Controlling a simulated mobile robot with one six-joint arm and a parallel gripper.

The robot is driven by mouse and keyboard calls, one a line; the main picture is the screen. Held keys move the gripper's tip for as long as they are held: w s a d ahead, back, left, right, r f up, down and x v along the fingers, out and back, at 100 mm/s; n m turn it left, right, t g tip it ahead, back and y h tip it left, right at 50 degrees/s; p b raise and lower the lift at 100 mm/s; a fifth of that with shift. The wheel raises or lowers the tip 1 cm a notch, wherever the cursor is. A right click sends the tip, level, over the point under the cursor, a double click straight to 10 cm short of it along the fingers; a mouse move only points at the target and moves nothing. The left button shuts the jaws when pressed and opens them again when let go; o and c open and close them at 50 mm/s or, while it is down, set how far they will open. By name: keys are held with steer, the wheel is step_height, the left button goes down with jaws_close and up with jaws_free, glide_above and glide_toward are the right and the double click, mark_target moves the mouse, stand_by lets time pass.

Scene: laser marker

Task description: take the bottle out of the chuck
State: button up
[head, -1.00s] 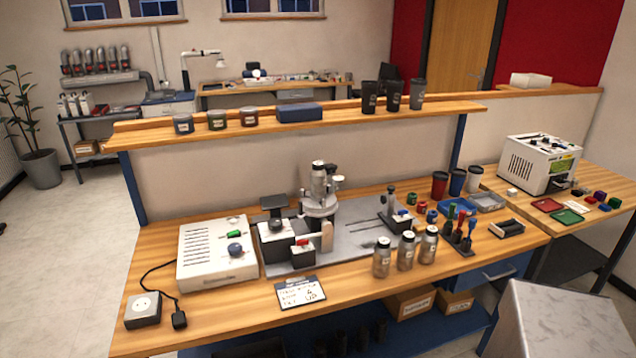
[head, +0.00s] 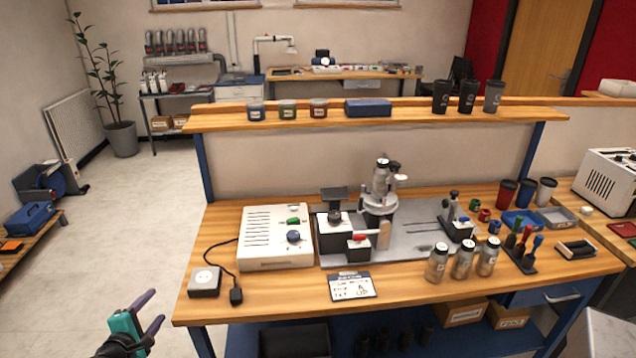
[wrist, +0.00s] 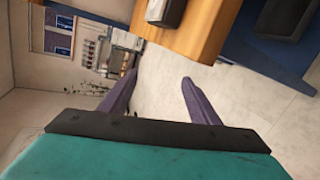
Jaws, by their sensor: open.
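A silver metal bottle (head: 380,180) with a dark cap stands upright in the chuck (head: 378,206) of the marking machine on the workbench. My gripper (head: 151,312) is at the lower left of the head view, off the bench's left front corner and well away from the bottle. Its two purple fingers are apart and nothing is between them. The wrist view also shows the gripper (wrist: 158,90) open and empty; the bottle and chuck are out of that view.
Several similar bottles (head: 463,260) stand at the bench front, right of the machine. A white control box (head: 275,238), a power box (head: 205,281) and a label card (head: 352,286) lie left and front. A shelf (head: 400,118) runs behind. Open floor (head: 120,220) lies left.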

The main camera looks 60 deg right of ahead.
steer(key=w+d+r+n+h+p, duration=0.1)
steer(key=d+r+n+h+p, duration=0.1)
steer(key=d+r, duration=0.85)
steer(key=s+d+r+n+g+h+p, duration=0.1)
steer(key=s+d+r+p, duration=0.15)
steer(key=d, duration=0.65)
steer(key=s+d+r+n+g+h+p, duration=0.1)
steer(key=s+d+r, duration=0.25)
steer(key=d, duration=0.65)
steer(key=n+g+h+p, duration=0.2)
steer(key=n+g+p, duration=0.2)
steer(key=g+p, duration=0.25)
glide_toward(380, 168)
steer(key=d, duration=0.1)
steer(key=d+g+b, duration=0.1)
steer(key=shift+w+d, duration=0.25)
steer(key=shift+d, duration=0.05)
steer(key=shift+s+d+f+b, duration=0.15)
steer(key=shift+d+f+b, duration=0.15)
steer(key=shift+b, duration=1)
steer(key=d+b, duration=0.1)
steer(key=b, duration=0.1)
steer(key=d+b, duration=0.1)
steer(key=b, duration=0.1)
steer(key=shift+s+r+b, duration=0.15)
steer(key=shift+b, duration=0.25)
